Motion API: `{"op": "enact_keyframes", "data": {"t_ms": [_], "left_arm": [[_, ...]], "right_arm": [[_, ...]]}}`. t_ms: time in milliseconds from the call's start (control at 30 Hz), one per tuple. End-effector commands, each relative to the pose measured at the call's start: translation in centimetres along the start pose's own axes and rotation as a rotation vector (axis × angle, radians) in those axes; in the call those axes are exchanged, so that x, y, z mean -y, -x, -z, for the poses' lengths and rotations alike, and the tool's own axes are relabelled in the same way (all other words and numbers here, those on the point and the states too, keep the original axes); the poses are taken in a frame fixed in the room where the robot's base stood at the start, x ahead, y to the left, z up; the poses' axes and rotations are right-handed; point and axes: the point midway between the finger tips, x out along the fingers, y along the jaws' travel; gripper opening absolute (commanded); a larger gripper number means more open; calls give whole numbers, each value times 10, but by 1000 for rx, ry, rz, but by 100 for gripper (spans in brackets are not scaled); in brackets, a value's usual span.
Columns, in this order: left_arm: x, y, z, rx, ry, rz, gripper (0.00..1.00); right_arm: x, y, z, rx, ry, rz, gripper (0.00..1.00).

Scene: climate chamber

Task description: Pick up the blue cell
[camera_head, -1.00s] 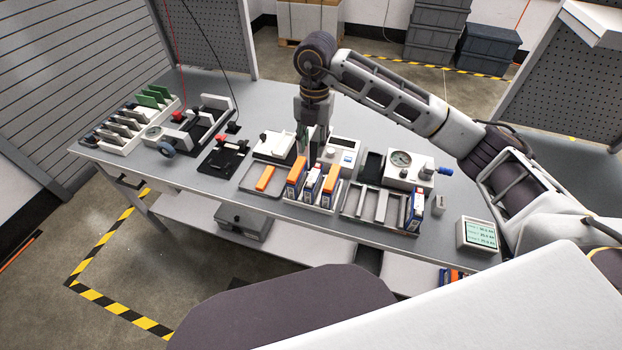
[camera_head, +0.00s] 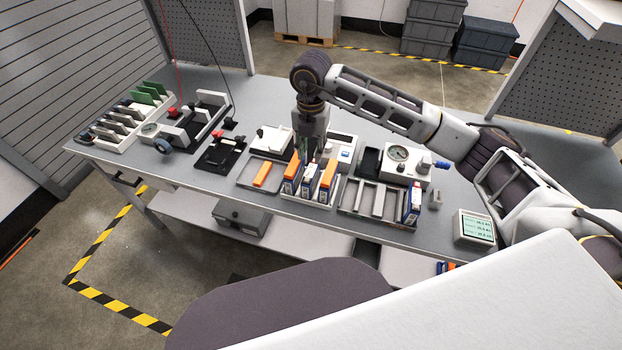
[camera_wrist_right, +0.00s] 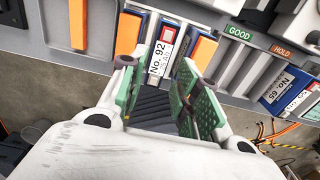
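A blue cell with a white label reading No. 92 (camera_wrist_right: 161,48) stands in a white rack (camera_head: 309,200) between two orange-topped cells; the middle cell also shows in the head view (camera_head: 308,180). My right gripper (camera_wrist_right: 161,80) is open and empty, with green-padded fingers pointing at the rack, one on each side of the No. 92 cell's line. In the head view the right gripper (camera_head: 306,158) is just above and behind the rack. I cannot tell whether the fingers touch any cell. My left gripper is out of view.
Another blue-and-white cell, No. 65 (camera_wrist_right: 288,92), stands at the right end of the divided GOOD/HOLD tray (camera_head: 362,209). An orange cell (camera_head: 263,175) lies in a grey tray on the left. A gauge box (camera_head: 403,160) and a display (camera_head: 476,228) stand to the right.

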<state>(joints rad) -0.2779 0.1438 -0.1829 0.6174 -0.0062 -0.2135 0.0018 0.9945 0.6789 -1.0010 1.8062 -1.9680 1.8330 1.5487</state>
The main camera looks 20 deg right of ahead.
Motion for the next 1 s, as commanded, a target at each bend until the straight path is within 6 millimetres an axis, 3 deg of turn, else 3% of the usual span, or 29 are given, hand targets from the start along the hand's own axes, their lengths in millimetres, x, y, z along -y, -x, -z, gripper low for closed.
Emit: {"op": "enact_keyframes", "data": {"t_ms": [300,767,1000], "left_arm": [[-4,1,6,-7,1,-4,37],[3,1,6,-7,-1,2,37],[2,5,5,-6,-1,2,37]], "right_arm": [[0,-33,0,1,0,0,32],[0,-37,0,0,0,0,32],[2,-55,4,-1,0,1,32]]}}
